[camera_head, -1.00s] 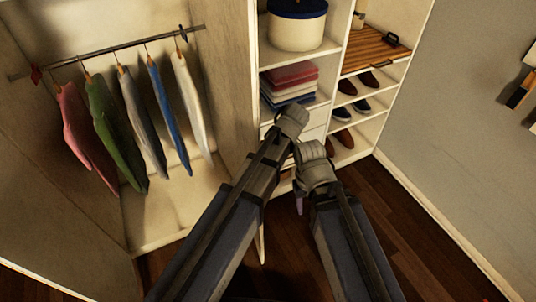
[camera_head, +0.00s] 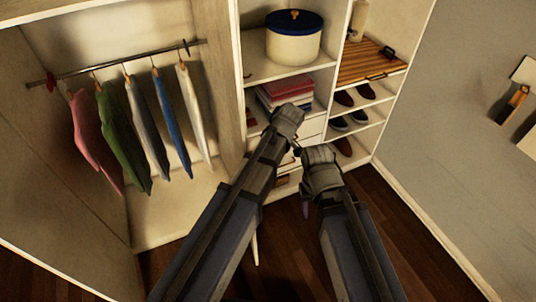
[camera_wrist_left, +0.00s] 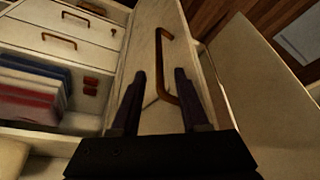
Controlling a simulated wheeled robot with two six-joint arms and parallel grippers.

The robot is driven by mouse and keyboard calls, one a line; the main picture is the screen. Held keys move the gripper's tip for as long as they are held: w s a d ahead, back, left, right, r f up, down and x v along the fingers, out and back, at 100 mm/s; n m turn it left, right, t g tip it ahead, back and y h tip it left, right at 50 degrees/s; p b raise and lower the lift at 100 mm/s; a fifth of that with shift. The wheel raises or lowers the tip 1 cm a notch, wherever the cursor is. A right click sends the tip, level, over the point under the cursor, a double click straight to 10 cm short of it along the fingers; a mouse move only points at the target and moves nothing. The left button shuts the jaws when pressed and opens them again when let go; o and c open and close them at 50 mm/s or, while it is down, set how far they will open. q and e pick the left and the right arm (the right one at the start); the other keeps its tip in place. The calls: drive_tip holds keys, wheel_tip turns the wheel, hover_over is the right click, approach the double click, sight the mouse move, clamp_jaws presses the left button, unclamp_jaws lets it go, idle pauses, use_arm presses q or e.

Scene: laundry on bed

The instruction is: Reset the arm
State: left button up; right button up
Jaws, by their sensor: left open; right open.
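My left arm reaches toward the wardrobe's drawers in the head view; its wrist hides the fingers there. In the left wrist view my left gripper (camera_wrist_left: 160,85) is open, its two dark fingers apart. They are in front of a pale panel (camera_wrist_left: 142,60) with a bronze handle (camera_wrist_left: 165,65). The handle shows between and beyond the fingertips; I cannot tell if they touch it. My right gripper (camera_head: 305,208) hangs beside the left arm in the head view, mostly hidden by its own wrist, with one dark fingertip showing. I see nothing in it.
Shelves hold a round box with a blue lid (camera_head: 294,38), folded clothes (camera_head: 287,90) and several shoes (camera_head: 337,124). Clothes hang from a rail (camera_head: 130,61) at left. A grey wall (camera_head: 460,130) is at right. Dark wooden floor (camera_head: 285,262) is open below.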

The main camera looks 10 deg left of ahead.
use_arm(q)
drive_tip(key=shift+a+f, duration=0.1)
drive_tip(key=shift+a, duration=0.1)
drive_tip(key=shift+d, duration=0.1)
drive_tip(key=s+d+f+m+g+h+b, duration=0.1)
drive_tip(key=s+f+m+b, duration=0.3)
drive_tip(key=s+m, duration=0.4)
drive_tip(key=s+d+f+m+g+h+b, duration=0.1)
drive_tip(key=s+d+f+m+h+b, duration=0.1)
drive_tip(key=s+d+f+m+b, duration=0.2)
drive_tip(key=s+f+m+b, duration=0.1)
drive_tip(key=s+f+m, duration=0.2)
drive_tip(key=s+m, duration=0.2)
drive_tip(key=shift+s+d, duration=0.2)
drive_tip(key=shift+s, duration=0.05)
